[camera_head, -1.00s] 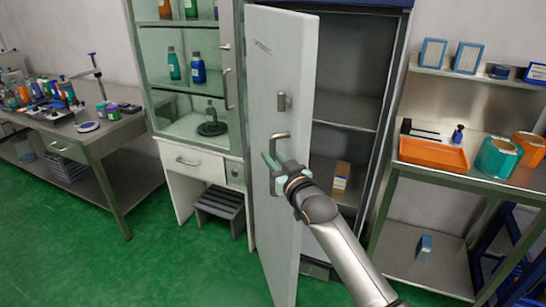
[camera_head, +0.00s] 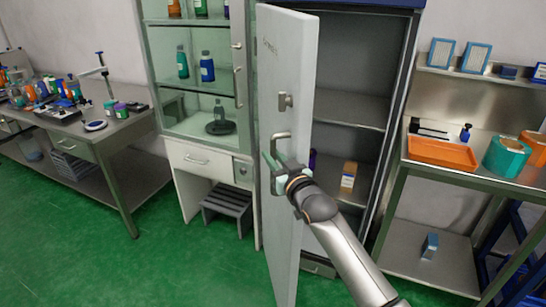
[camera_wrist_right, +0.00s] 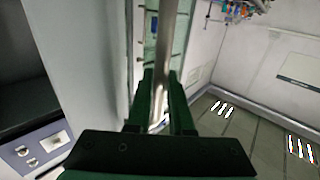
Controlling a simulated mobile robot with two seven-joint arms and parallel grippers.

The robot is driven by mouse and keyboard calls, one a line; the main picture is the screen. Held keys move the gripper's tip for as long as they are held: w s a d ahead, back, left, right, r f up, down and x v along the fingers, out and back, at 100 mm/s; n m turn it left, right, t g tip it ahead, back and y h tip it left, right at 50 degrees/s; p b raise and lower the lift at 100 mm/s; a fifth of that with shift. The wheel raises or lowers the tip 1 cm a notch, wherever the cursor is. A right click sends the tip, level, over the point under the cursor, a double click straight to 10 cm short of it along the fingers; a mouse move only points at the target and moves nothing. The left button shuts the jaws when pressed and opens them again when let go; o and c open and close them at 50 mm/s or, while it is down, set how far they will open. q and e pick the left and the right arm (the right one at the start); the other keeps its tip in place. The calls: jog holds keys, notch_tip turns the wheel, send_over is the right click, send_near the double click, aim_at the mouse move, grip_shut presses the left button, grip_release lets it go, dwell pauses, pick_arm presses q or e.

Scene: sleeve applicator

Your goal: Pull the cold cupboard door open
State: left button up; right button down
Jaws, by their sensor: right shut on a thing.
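The cold cupboard door (camera_head: 286,215) is a tall pale grey panel, standing well open in the head view, its face turned left. Its metal bar handle (camera_head: 280,137) is on that face. My right gripper (camera_head: 272,163) is at the lower part of the handle. In the right wrist view the fingers of my right gripper (camera_wrist_right: 160,105) are closed around the metal bar. My left gripper is not in view.
A glass-fronted cabinet (camera_head: 200,157) with bottles stands left of the door, with a grey step stool (camera_head: 228,201) under it. A steel table (camera_head: 465,175) with an orange tray (camera_head: 442,154) stands at right. Green floor (camera_head: 190,270) is clear at front left.

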jog(key=c, duration=1.1)
grip_release()
jog(key=shift+s, duration=0.1)
jog(key=v, duration=1.2)
jog(key=shift+s+d, duration=0.1)
jog(key=shift+s, duration=0.05)
